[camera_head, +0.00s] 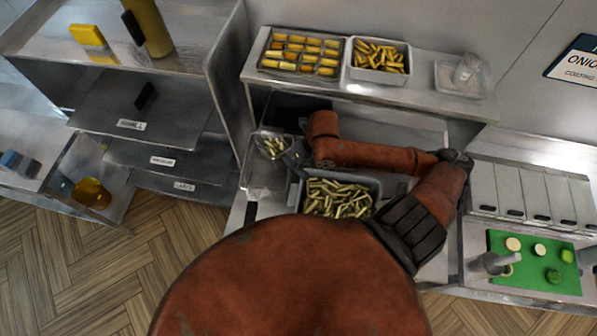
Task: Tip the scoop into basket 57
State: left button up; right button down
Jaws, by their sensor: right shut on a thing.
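My right arm reaches across the middle and bends back to the left. My right gripper (294,153) is small and dark in this view, partly hidden by its own arm. It is shut on the scoop (284,143), whose bowl holds a few fries (272,147). The scoop is over or beside a wire-like basket (258,178) on the left of the fryer counter. I cannot tell how high the scoop is or how far it tilts. No number 57 can be read on the basket. My left gripper is not in view.
A grey bin of fries (375,187) stands right of the basket, partly behind my arm. The upper shelf (425,92) bears a tray of nuggets (300,54), a white tub of fries (379,58) and a clear tray (460,80). A green board (530,275) lies at right.

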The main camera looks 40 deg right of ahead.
jog(key=r+g+p, duration=0.1)
jog(key=r+p, duration=0.1)
jog(key=w+r+p, duration=0.1)
jog(key=shift+w+r+g+p, duration=0.15)
jog(key=shift+r+g+p, duration=0.2)
jog(key=shift+g+p, duration=0.05)
jog(key=shift+w+r, duration=0.1)
jog(key=shift+w, duration=0.25)
jog(key=shift+w+a+r+g+b, duration=0.15)
jog(key=shift+w+r+g+b, duration=0.15)
jog(key=shift+w+r+g, duration=1.55)
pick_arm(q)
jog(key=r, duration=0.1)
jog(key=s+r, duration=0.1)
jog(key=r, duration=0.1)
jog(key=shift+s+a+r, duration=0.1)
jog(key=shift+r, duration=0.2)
pick_arm(e)
jog(key=shift+r, duration=0.15)
